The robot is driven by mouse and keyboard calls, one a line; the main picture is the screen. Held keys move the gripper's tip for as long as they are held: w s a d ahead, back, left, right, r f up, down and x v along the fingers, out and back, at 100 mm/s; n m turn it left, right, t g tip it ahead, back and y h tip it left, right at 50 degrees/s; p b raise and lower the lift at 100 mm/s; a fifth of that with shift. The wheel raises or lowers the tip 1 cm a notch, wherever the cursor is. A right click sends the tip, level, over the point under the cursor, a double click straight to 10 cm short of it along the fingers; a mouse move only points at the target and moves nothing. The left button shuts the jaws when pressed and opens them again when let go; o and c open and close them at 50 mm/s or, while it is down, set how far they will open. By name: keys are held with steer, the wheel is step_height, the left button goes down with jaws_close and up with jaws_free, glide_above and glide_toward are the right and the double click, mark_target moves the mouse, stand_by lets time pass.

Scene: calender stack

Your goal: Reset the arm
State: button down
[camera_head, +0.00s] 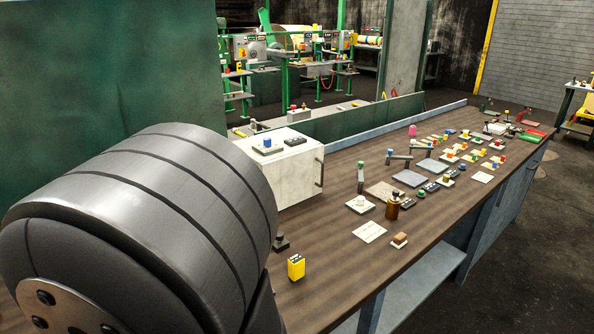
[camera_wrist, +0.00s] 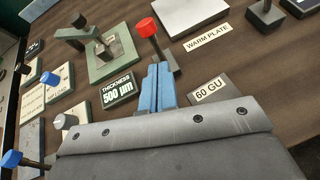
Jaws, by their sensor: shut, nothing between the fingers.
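My gripper (camera_wrist: 159,70) shows in the wrist view as two blue fingers side by side, shut with nothing between them. It points over the brown bench top. A red-tipped grey lever (camera_wrist: 147,28) stands just beyond the fingertips; whether they touch it I cannot tell. In the head view a large dark grey link of my arm fills the lower left, and my gripper is not visible there.
Around the fingers are a "THICKNESS 500 µm" block (camera_wrist: 118,92), a "60 GU" block (camera_wrist: 209,90), a green-based fixture (camera_wrist: 112,62) and a pale plate (camera_wrist: 188,14). In the head view, a white cabinet (camera_head: 285,170) and a yellow block (camera_head: 296,267) stand on the crowded bench (camera_head: 330,290).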

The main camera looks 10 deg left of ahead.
steer(key=shift+s+d+f+t+y, duration=0.25)
steer(key=shift+f+t+y, duration=0.1)
steer(key=shift+t+y, duration=0.05)
steer(key=shift+s+d+f, duration=0.1)
steer(key=shift+s+d, duration=0.05)
steer(key=shift+s, duration=0.3)
